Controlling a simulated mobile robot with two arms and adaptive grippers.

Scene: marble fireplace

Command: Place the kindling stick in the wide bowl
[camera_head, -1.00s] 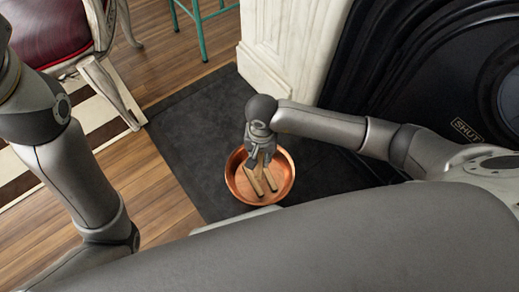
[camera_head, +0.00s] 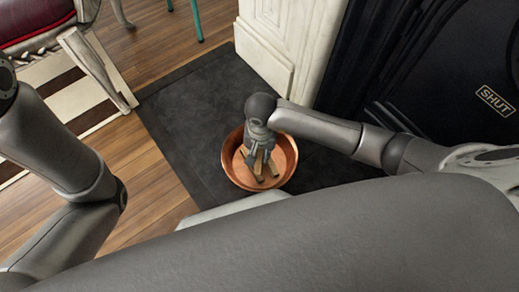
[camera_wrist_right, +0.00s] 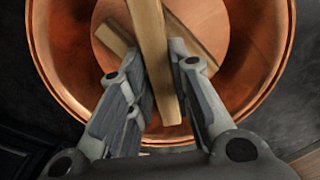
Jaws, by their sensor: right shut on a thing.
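The wide copper bowl (camera_head: 230,165) stands on the dark hearth mat. My right gripper (camera_head: 262,160) reaches down over its middle and is shut on a pale wooden kindling stick. In the right wrist view the held stick (camera_wrist_right: 152,45) runs between the fingers (camera_wrist_right: 157,62), over the bowl (camera_wrist_right: 265,45). Other wooden pieces (camera_wrist_right: 195,38) show beneath it inside the bowl, angled across it. I cannot tell whether the held stick touches them or the bowl floor. My left arm shows at the left of the head view, but its gripper is out of view.
The dark mat (camera_head: 190,115) lies around the bowl. A white marble fireplace pillar (camera_head: 285,45) and a black fireplace front marked SHUT (camera_head: 450,85) stand behind and to the right. A red-seated chair (camera_head: 40,20) stands on a striped rug at the upper left.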

